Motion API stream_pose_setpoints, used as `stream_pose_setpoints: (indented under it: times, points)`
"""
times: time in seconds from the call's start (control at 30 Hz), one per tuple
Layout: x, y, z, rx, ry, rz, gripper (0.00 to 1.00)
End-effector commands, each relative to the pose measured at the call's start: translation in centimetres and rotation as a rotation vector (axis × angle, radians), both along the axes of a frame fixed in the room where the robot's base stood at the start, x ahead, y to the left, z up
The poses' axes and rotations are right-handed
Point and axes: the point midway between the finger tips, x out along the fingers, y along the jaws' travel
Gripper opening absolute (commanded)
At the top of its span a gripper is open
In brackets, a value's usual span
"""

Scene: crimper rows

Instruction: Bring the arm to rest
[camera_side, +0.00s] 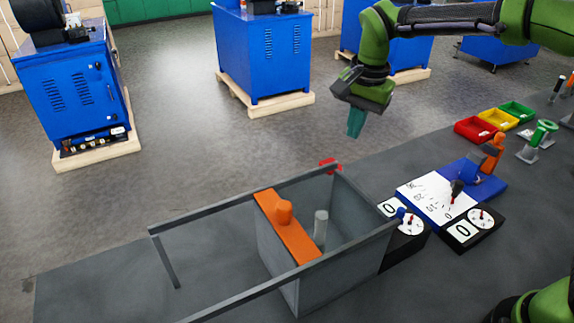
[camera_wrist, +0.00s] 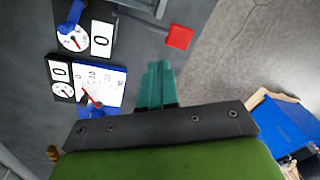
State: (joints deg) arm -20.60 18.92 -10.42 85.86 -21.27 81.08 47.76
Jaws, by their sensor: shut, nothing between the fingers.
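My gripper (camera_side: 356,122) hangs from the green arm in the upper right of the side view, above the table's far edge. Its teal fingers are together and empty, pointing down. In the wrist view the teal fingers (camera_wrist: 159,82) show at the middle, closed side by side. Nothing touches them. The grey table (camera_side: 130,270) lies below and in front of the gripper in the side view.
A grey bin (camera_side: 275,258) with rails and an orange bar (camera_side: 287,228) stands on the table. Right of it are dial boxes (camera_side: 474,228), a white scale board (camera_side: 437,198) and red, yellow and green trays (camera_side: 498,119). Blue machines (camera_side: 262,55) stand on pallets behind. Air around the gripper is clear.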

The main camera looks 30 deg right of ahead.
Motion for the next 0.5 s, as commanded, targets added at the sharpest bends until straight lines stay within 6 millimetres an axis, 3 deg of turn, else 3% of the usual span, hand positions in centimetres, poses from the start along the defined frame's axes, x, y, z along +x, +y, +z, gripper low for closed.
stream_pose_setpoints:
  times: [0.1, 0.23, 0.37, 0.5]
  points:
    - [-4.0, -2.2, 2.9, 0.057, -0.086, 0.128, 0.0]
    - [-8.4, -3.7, 4.6, 0.083, -0.193, 0.269, 0.0]
    - [-12.8, -4.8, 5.1, 0.069, -0.31, 0.406, 0.0]
    - [-17.1, -5.5, 4.4, 0.015, -0.425, 0.534, 0.0]
